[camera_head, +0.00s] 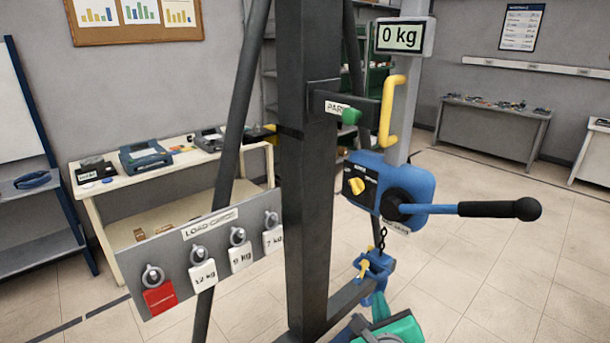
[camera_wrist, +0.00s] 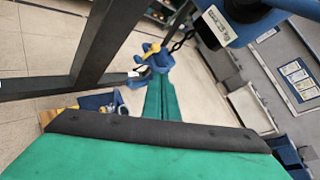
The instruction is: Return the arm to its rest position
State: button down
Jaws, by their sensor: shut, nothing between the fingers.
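My gripper (camera_wrist: 160,84) shows in the wrist view as two long green fingers lying together, shut with nothing between them. In the head view only green and blue parts of my arm end (camera_head: 397,330) show at the bottom edge, below the hoist. The blue hook block with a yellow latch (camera_head: 374,268) hangs on a chain from the blue lever hoist (camera_head: 376,187). It also shows in the wrist view (camera_wrist: 150,62), just beyond the fingertips; I cannot tell whether they touch. Most of my arm is out of view.
A dark steel post (camera_head: 306,170) stands left of the hoist. The hoist's black-gripped lever (camera_head: 480,209) sticks out right. A yellow handle (camera_head: 391,110) and a display reading 0 kg (camera_head: 402,37) are above. A load-card board (camera_head: 200,250) is at left. Floor at right is clear.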

jog(key=s+a+f+n, duration=0.5)
jog(key=s+f+n, duration=0.2)
jog(key=f+n, duration=0.15)
jog(key=s+a+f+n, duration=0.5)
jog(key=s+f+n, duration=0.15)
jog(key=f, duration=0.25)
jog(key=s+a+n+y, duration=0.1)
jog(key=s+a+n, duration=0.2)
jog(key=s+n, duration=0.2)
jog(key=s+a+f+n+t+y, duration=0.1)
jog(key=s+a+n, duration=0.3)
jog(key=s, duration=0.6)
jog(key=s+a+n+y, duration=0.1)
jog(key=s+a+n, duration=0.3)
jog(key=s+n, duration=0.4)
jog(key=shift+s+f+t+y, duration=0.2)
jog(key=shift+t+y, duration=0.1)
